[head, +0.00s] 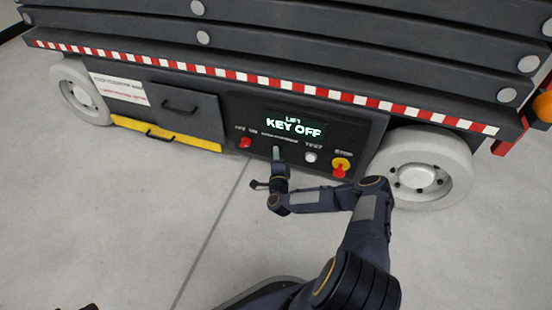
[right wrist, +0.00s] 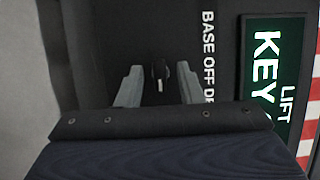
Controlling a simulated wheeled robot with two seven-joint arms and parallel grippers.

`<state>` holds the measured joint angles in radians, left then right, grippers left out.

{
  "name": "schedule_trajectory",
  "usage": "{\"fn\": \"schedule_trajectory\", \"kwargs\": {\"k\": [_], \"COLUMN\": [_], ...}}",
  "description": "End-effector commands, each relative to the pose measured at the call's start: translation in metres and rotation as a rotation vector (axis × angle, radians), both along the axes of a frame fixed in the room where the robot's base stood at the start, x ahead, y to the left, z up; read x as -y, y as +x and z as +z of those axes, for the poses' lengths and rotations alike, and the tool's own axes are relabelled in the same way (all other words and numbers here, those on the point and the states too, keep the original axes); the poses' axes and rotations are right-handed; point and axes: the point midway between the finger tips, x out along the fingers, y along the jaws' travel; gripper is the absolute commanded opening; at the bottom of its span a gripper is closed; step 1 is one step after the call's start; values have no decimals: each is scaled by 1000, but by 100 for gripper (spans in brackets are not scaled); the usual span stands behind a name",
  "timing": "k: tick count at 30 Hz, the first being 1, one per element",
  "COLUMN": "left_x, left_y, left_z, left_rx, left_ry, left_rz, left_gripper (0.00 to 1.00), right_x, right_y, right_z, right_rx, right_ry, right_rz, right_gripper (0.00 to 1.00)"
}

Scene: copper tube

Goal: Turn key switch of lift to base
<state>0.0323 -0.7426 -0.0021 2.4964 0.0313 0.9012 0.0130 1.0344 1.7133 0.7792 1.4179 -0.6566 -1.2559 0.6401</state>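The lift's control panel (head: 300,134) faces me with a lit screen (head: 294,125) reading "LIFT KEY OFF". In the right wrist view, the key switch (right wrist: 160,74) is a small black knob with a light pointer. The label beside it reads "BASE OFF DR", then is cut off. My right gripper (head: 277,153) is at the panel below the screen. In the right wrist view its two grey fingers (right wrist: 159,88) are apart, one on each side of the switch with gaps. The switch is hidden by the gripper in the head view. My left gripper does not show clearly.
A red knob (head: 245,142) is left of the gripper. A pale test button (head: 310,157) and a red stop button on yellow (head: 340,167) are to the right. A white wheel (head: 420,172) stands right of the panel. The grey floor (head: 120,210) is open at left.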

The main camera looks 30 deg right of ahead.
Motion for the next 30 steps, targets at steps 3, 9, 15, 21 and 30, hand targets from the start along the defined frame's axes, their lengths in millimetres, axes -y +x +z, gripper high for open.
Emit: {"fn": "schedule_trajectory", "kwargs": {"k": [3,9,15,21,30], "left_x": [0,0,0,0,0], "left_y": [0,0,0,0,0], "left_z": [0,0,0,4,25], "left_rx": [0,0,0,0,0], "left_ry": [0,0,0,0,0], "left_rz": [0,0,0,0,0], "left_gripper": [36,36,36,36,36], "right_x": [0,0,-1,-1,-1], "right_y": [0,0,0,0,0], "right_z": [0,0,0,1,6], "right_rx": [0,0,-1,-15,-130], "right_ry": [0,0,0,-12,-111], "right_rz": [0,1,1,1,4], "right_gripper": [34,11,0,0,0]}}
